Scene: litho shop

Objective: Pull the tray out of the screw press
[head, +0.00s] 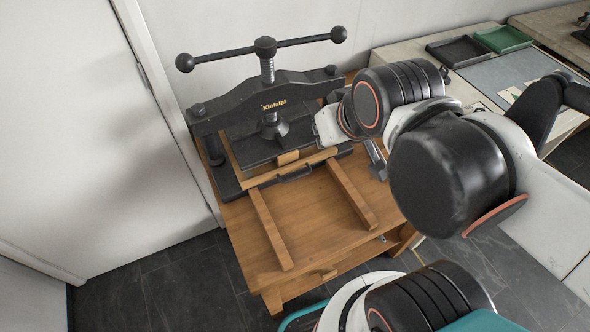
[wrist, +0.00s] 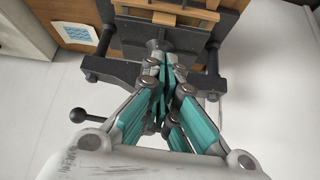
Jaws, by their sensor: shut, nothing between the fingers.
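The black screw press (head: 290,88) stands on a wooden table, with a T-handle on top. The wood-edged tray (head: 247,179) lies in it under the platen, its front edge showing with a small wooden block (head: 288,157) above.
Two wooden rails (head: 270,230) run forward from the press over the table (head: 310,235), with bare wood between them. A side bench (head: 410,52) holds a black tray (head: 460,50) and a green tray (head: 503,39). A white wall or door is close on the left.

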